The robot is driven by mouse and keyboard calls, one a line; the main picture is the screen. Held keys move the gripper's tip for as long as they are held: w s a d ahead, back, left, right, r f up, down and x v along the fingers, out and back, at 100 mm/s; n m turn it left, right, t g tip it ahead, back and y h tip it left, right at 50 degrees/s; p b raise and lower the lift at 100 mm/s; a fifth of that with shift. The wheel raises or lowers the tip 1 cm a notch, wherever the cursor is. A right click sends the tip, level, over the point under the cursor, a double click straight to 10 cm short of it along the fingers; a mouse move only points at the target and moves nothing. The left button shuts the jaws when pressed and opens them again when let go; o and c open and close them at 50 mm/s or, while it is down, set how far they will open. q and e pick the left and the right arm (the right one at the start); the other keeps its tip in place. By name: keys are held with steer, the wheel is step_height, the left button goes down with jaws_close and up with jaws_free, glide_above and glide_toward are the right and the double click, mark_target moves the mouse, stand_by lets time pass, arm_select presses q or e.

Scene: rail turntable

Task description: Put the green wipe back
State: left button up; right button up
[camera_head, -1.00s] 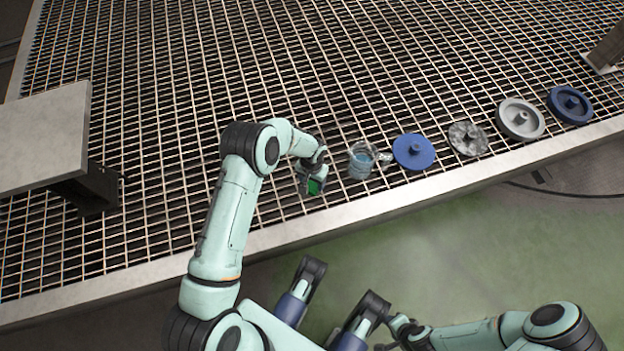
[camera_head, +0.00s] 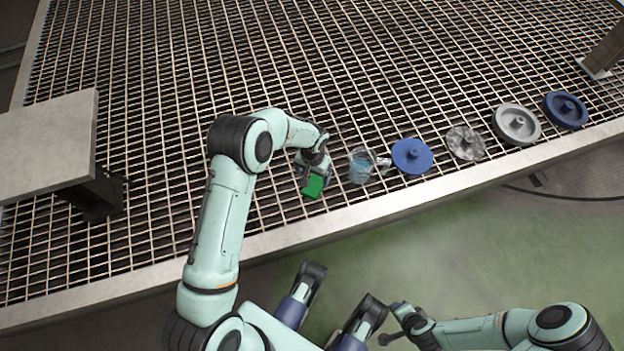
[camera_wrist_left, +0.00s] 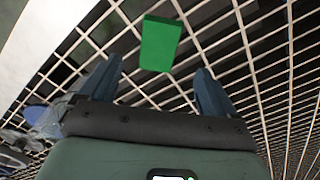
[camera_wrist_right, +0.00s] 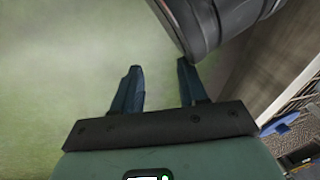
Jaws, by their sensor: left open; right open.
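The green wipe (camera_head: 314,186) is a small flat green block on the metal grating, near its front edge. It also shows in the left wrist view (camera_wrist_left: 160,43), beyond and between the fingertips, apart from them. My left gripper (camera_head: 304,168) is open and empty just behind the wipe, and its open fingers show in the left wrist view (camera_wrist_left: 158,85). My right gripper (camera_head: 387,338) is off the front of the grating, low over the green floor. Its fingers stand open and empty in the right wrist view (camera_wrist_right: 157,85).
A glass mug (camera_head: 361,166) with bluish contents stands just right of the wipe. Farther right are a blue disc (camera_head: 412,157), a mottled grey disc (camera_head: 465,143), a light grey disc (camera_head: 516,124) and a dark blue disc (camera_head: 566,110). A raised grey plate (camera_head: 45,145) stands at left.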

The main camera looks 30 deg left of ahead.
arm_select(q)
step_height(320, 180, up, 4)
steer(key=shift+f+p, duration=0.1)
steer(key=shift+p, duration=0.2)
arm_select(e)
steer(key=shift+w+a+r+t, duration=0.2)
steer(key=shift+w+r+t, duration=0.1)
steer(key=shift+w+r, duration=0.65)
